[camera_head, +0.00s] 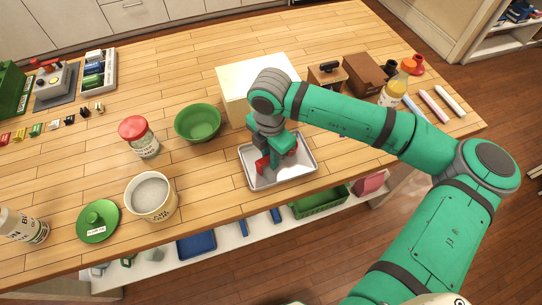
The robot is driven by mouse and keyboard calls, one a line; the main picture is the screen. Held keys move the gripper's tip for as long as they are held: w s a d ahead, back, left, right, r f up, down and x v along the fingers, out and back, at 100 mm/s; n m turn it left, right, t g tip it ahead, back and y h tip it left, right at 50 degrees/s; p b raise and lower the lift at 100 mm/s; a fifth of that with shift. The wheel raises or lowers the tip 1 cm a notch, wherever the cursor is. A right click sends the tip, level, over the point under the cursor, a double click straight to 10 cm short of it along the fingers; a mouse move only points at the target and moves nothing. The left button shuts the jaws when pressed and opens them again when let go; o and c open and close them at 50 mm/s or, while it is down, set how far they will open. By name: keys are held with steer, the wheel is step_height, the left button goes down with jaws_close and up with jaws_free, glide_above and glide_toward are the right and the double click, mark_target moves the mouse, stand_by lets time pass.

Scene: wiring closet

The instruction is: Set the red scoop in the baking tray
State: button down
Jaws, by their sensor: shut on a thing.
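The baking tray (304,173) is a shallow silver rectangle near the table's front edge, right of centre. My gripper (270,162) is low over the tray, pointing down, and largely covers the view of its own fingertips. The red scoop (262,164) shows as a small red patch at the gripper's left side, within the tray's outline. My gripper is shut on the scoop. Whether the scoop touches the tray floor I cannot tell.
A green bowl (198,123), a red-lidded jar (139,137) and an open white tub (151,197) stand left of the tray. A pale wooden block (237,88) is just behind it. Bottles and brown boxes (363,74) stand at right. Bare table lies between tub and tray.

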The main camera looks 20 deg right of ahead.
steer(key=shift+d+f, duration=0.1)
steer(key=shift+f, duration=0.05)
steer(key=c, duration=1.7)
jaws_free()
steer(key=shift+o, duration=0.2)
